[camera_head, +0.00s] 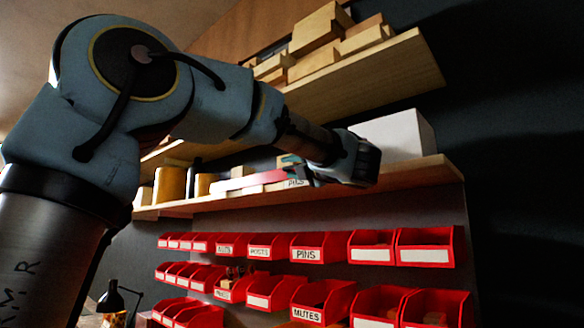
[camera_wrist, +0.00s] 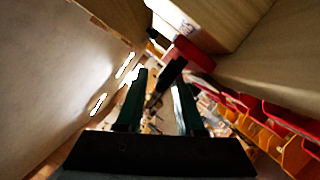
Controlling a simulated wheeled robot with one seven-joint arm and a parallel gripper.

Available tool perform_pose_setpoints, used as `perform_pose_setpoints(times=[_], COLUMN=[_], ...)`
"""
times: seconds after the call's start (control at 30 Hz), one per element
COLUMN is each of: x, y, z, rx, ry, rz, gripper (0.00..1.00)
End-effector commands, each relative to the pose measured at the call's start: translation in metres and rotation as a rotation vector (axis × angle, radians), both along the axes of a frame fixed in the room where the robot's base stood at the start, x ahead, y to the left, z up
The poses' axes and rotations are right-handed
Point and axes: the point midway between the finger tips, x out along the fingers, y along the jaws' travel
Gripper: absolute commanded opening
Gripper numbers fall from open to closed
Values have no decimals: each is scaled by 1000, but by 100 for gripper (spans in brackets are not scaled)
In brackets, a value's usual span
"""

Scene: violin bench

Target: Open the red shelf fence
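The red shelf fence (camera_head: 242,183) shows in the head view as a red bar along the middle shelf, left of my gripper (camera_head: 300,172). In the wrist view a red piece (camera_wrist: 194,54), which looks like the fence's end, lies just beyond my fingertips. A dark bar runs down from it towards the space between the fingers. My gripper (camera_wrist: 160,80) has its two dark green fingers apart, with a gap between the tips. I cannot tell whether either finger touches the dark bar. My wrist and forearm hide part of the shelf.
A white box (camera_head: 395,136) stands on the middle shelf (camera_head: 420,172) behind my wrist. The upper shelf (camera_head: 400,72) with wooden blocks hangs above. Rows of red bins (camera_head: 318,247) hang below. The dark wall at the right is clear.

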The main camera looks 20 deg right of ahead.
Motion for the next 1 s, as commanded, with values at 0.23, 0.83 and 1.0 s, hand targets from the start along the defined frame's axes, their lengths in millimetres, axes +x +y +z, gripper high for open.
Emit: perform_pose_setpoints(times=[0.23, 0.83, 1.0], x=[0, -1, -1], y=[0, 0, 0], z=[0, 2, 2], rx=[0, -1, -1], ry=[-1, -3, -3], rz=[0, 0, 0], gripper=[7, 0, 0])
